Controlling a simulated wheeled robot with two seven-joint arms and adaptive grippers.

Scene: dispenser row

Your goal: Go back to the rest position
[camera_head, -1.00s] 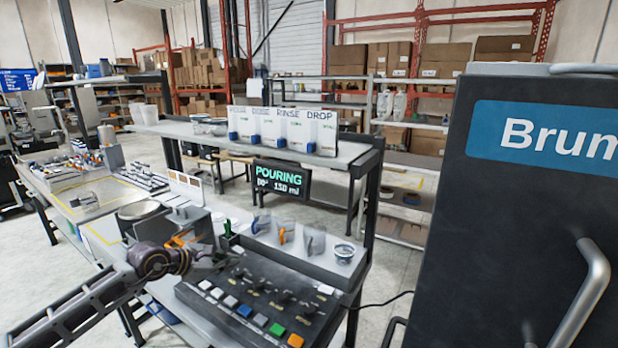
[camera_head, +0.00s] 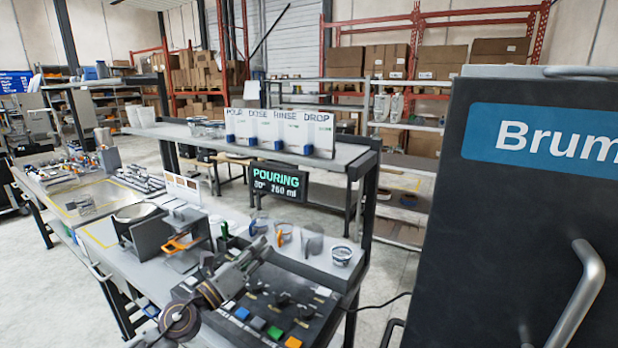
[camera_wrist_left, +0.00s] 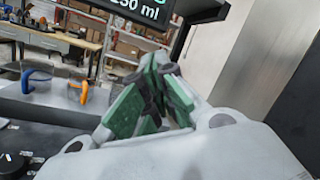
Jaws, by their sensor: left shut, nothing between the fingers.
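My left gripper (camera_head: 260,246) is over the back left part of the black button panel (camera_head: 318,316) in the head view, with its arm coming in from the lower left. In the left wrist view its green-padded fingers (camera_wrist_left: 160,72) meet at the tips, with nothing held between them. My right gripper is not in view.
A grey stand (camera_head: 150,235) is to the left. A large dark machine (camera_head: 530,240) fills the right.

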